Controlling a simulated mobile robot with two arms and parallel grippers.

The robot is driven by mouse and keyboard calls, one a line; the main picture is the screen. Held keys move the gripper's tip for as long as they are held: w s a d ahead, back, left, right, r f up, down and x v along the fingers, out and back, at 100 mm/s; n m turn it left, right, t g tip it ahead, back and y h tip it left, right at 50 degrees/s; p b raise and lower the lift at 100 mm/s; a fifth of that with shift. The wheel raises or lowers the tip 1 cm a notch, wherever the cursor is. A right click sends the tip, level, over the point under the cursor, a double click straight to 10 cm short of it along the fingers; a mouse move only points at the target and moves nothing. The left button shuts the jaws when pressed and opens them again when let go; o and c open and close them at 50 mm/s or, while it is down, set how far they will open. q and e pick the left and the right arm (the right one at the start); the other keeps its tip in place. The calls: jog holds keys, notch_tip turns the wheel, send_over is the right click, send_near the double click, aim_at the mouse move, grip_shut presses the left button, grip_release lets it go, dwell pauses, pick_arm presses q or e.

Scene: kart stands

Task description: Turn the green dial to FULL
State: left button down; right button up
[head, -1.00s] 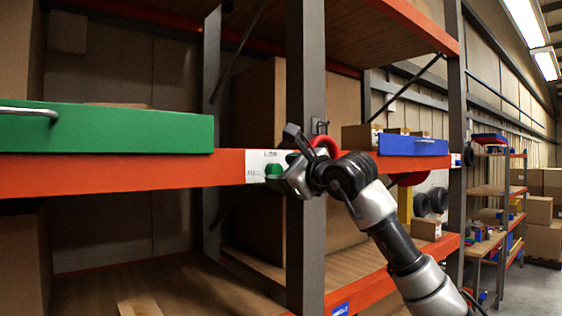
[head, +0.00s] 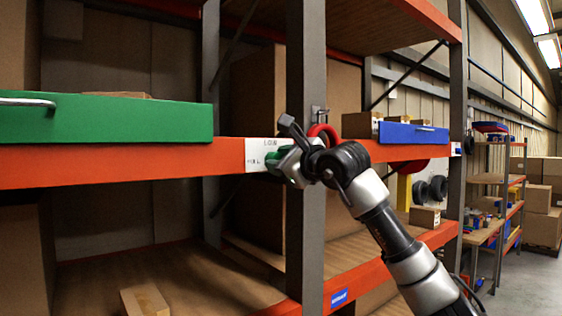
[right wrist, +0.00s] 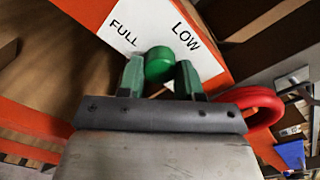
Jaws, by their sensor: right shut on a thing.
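The round green dial (right wrist: 158,65) sits on a white label plate (right wrist: 170,28) with FULL at left and LOW at right in the right wrist view. In the head view the plate (head: 256,152) is on the orange shelf beam beside a grey upright. There my right gripper (head: 279,163) covers most of the dial. My right gripper is shut on the dial, with one green-tipped finger on each side of it in the right wrist view (right wrist: 160,77). I cannot make out any pointer mark on the dial. My left gripper is out of view.
A green drawer (head: 110,118) with a metal handle is left of the plate. A red ring (head: 323,131) hangs close beside the right gripper. A blue drawer (head: 412,133) is further right. A cardboard box (head: 145,300) lies on the lower shelf.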

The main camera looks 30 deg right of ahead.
jog(key=n+p, duration=0.3)
jog(key=n, duration=2)
jog(key=shift+a+h+p, duration=0.1)
jog(key=shift+h+p, duration=0.2)
jog(key=shift+p, duration=0.1)
jog(key=shift+n, duration=0.3)
jog(key=o, duration=0.9)
jog(key=shift+r, duration=0.15)
jog(key=shift+o, duration=0.2)
jog(key=s+b, duration=0.5)
jog(key=s, duration=0.5)
jog(key=shift+s+d, duration=0.35)
jog(key=shift+s, duration=0.05)
